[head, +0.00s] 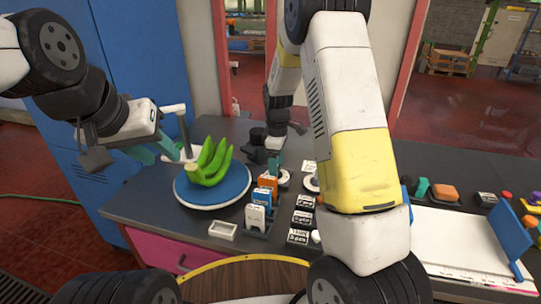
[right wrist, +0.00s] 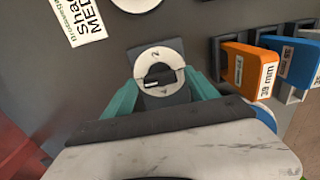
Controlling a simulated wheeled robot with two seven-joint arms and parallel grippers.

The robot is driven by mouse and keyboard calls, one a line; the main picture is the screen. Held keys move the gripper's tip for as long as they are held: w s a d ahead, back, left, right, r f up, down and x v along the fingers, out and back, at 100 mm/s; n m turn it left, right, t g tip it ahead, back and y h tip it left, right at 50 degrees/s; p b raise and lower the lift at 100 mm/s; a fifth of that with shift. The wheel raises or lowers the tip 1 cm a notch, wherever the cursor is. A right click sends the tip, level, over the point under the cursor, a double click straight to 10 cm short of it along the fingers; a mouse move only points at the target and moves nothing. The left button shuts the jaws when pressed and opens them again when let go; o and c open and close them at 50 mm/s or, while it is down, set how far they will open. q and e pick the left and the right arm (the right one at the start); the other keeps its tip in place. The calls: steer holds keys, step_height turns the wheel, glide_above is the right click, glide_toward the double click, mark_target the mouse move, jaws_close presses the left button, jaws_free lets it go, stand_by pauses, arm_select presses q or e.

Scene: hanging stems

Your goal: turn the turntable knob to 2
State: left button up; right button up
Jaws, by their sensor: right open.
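The turntable knob (right wrist: 160,73) is a white dial with a dark grip bar on a dark square plate. In the right wrist view a "2" is printed near its top edge, and the bar lies roughly across the picture with a pale mark at its left end. My right gripper (right wrist: 162,100) is open, with one teal finger on each side of the knob; I cannot tell whether they touch it. In the head view the knob (head: 284,178) sits below this gripper. The blue turntable (head: 241,190) carries green bananas (head: 210,164). My left gripper (head: 160,150) is beside the bananas, its teal fingers apart.
Orange (head: 267,182) and white (head: 256,215) labelled blocks stand in holders right of the turntable. My right arm hides the table's middle.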

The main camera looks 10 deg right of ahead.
steer(key=shift+c, duration=0.5)
steer(key=c, duration=1.3)
steer(key=shift+o, duration=0.2)
steer(key=m, duration=1.3)
steer(key=shift+m, duration=2.4)
